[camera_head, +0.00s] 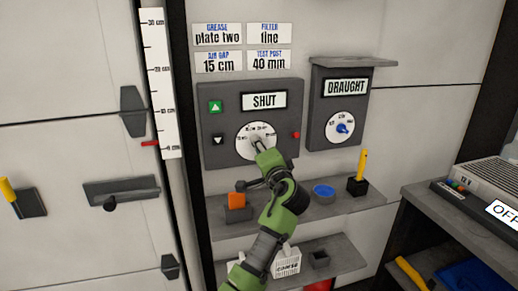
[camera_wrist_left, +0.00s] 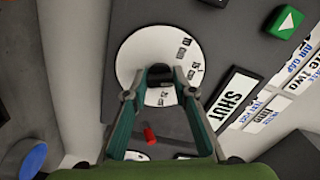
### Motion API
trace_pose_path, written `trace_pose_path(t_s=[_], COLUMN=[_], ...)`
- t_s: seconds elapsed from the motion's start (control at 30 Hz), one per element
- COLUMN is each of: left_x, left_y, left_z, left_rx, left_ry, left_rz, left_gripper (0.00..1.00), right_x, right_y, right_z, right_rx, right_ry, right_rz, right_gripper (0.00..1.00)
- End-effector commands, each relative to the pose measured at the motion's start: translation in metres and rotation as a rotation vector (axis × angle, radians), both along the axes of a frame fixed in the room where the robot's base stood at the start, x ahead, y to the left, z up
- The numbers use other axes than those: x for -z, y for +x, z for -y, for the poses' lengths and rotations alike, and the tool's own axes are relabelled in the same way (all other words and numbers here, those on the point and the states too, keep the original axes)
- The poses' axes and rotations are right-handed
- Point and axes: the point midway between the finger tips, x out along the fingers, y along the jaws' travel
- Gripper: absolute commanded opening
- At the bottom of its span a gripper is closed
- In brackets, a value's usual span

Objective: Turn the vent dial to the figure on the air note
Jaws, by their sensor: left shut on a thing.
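A grey panel (camera_head: 214,153) carries a round white dial (camera_head: 242,147) beneath a display reading SHUT (camera_head: 265,101). My left gripper (camera_head: 257,144) is at this dial. In the left wrist view, its fingertips (camera_wrist_left: 162,77) are shut on the dial's dark knob (camera_wrist_left: 160,72), and the white dial face (camera_wrist_left: 132,60) shows around them. The air note (camera_head: 219,62) above the panel reads AIR GAP 15 cm. My right gripper is not in view.
Notes for grease, filter (camera_head: 269,34) and test post hang above. A DRAUGHT box (camera_head: 325,105) with a blue-knobbed dial (camera_head: 343,128) is to the right. A vertical ruler (camera_head: 158,90) with a red pointer (camera_head: 150,143) stands left. A shelf (camera_head: 335,204) with small items lies below.

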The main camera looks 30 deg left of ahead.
Motion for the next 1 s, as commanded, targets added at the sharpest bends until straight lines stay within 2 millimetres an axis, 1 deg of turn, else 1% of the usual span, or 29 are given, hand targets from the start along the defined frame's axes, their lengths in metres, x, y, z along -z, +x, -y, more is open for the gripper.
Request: trace_pose_path(t_s=[0.03,0.1,0.4,0.53,0.67,0.9,1.0], left_x=[0.001,0.001,0.001,0.001,0.001,0.002,0.002], left_y=[0.000,0.000,0.000,-0.004,-0.017,-0.051,-0.063], left_z=[0.000,0.000,0.000,0.006,0.022,0.061,0.074], left_rx=[0.000,0.000,0.000,0.002,0.003,0.003,0.002], left_ry=[-0.001,-0.001,0.000,0.000,-0.002,-0.002,-0.003], left_rz=[-0.002,-0.002,-0.001,-0.002,-0.001,-0.003,-0.002], left_gripper=[0.27,0.42,0.42,0.42,0.42,0.42,0.42], right_x=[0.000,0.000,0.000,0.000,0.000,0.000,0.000], right_y=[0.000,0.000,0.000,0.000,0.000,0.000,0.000], right_z=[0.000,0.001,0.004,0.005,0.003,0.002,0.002], right_rx=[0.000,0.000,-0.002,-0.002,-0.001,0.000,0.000], right_ry=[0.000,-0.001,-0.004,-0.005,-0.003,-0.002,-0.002], right_rz=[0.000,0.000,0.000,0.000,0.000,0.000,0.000], right_gripper=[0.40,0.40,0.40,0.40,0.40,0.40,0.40])
